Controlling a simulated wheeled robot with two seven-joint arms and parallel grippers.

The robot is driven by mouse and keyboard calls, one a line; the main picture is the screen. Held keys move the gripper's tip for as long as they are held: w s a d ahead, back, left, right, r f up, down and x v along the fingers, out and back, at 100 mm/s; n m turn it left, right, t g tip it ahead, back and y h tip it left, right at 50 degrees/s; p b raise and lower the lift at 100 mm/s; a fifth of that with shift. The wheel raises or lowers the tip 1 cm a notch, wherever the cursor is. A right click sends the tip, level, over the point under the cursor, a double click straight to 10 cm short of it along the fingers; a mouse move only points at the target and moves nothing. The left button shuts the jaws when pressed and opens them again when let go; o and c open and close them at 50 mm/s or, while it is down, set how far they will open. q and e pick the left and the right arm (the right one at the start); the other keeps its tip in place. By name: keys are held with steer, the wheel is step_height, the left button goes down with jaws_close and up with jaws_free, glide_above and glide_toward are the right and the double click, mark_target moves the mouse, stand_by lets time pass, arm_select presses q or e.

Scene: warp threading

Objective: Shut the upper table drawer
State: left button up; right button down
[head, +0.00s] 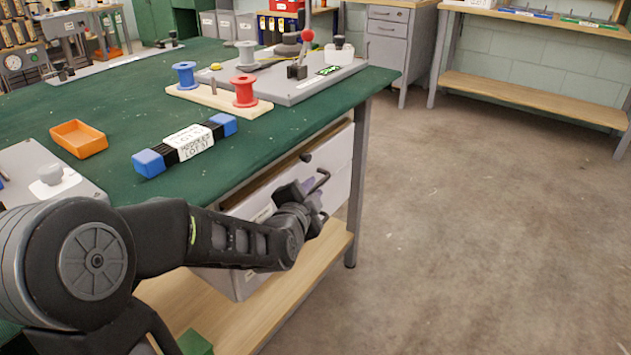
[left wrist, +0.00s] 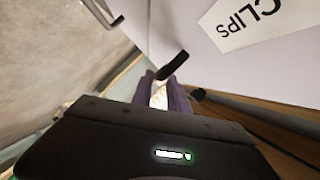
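The green-topped table (head: 130,95) has pale drawer fronts under its right edge. The upper drawer (head: 333,158) seems to stand out a little, with a brown strip showing behind its top edge. My left gripper (head: 316,199) is at the drawer fronts, close to a dark bar handle (head: 320,181). In the left wrist view its purple fingers (left wrist: 165,92) have a narrow pale gap, and a dark peg (left wrist: 173,66) shows at their tips. Whether they grip it is unclear. A drawer front with a CLIPS label (left wrist: 256,18) is beside them. My right gripper is not in view.
A blue-ended bundle (head: 186,146), an orange tray (head: 79,139) and a spool board (head: 217,98) lie on the table. A wooden lower shelf (head: 262,300) runs beneath the drawers. The concrete floor (head: 480,220) to the right is clear.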

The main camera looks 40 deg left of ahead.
arm_select(q)
steer(key=v, duration=0.3)
steer(key=shift+s+p, duration=0.2)
steer(key=shift+p, duration=0.1)
steer(key=shift+d, duration=0.1)
